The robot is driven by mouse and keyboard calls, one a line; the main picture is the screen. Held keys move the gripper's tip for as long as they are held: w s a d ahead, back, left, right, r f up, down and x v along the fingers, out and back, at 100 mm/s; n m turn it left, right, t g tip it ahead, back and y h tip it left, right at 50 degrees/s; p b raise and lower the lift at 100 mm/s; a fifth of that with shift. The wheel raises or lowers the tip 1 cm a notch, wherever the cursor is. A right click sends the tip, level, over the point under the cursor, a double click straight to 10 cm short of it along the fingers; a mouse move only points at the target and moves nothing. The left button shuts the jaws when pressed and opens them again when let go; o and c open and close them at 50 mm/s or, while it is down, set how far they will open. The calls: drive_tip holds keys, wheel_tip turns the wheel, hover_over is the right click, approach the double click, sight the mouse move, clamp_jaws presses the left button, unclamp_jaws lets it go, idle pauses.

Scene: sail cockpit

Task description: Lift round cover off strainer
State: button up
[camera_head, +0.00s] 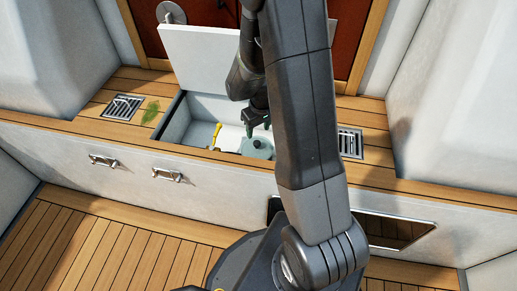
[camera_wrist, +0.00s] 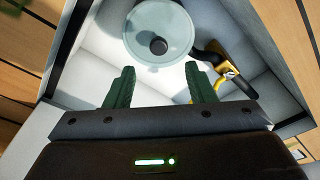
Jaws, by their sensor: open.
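The round cover (camera_head: 257,147) is a pale grey-green disc with a dark knob in its centre. It lies inside the open locker in the bench, and I cannot make out the strainer beneath it. In the wrist view the cover (camera_wrist: 158,38) is at the top centre, ahead of my fingertips, and its knob shows as a dark round spot. My gripper (camera_head: 258,127) is over the locker, just above the cover in the head view. In the wrist view my gripper (camera_wrist: 160,75) has its two green fingers wide apart, with nothing between them.
The locker's white lid (camera_head: 200,58) stands raised at the back. Metal drain grates (camera_head: 122,107) and (camera_head: 350,143) flank the opening on the wooden bench. The locker's walls are close around.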

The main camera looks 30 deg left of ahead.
sight(257, 142)
drive_tip(key=f, duration=0.2)
drive_tip(key=f+b, duration=0.1)
drive_tip(key=f, duration=0.2)
drive_tip(key=a+f+b, duration=0.1)
drive_tip(key=f, duration=0.1)
drive_tip(key=shift+w+f, duration=0.3)
drive_tip(key=shift+f, duration=0.1)
drive_tip(key=c, duration=1.1)
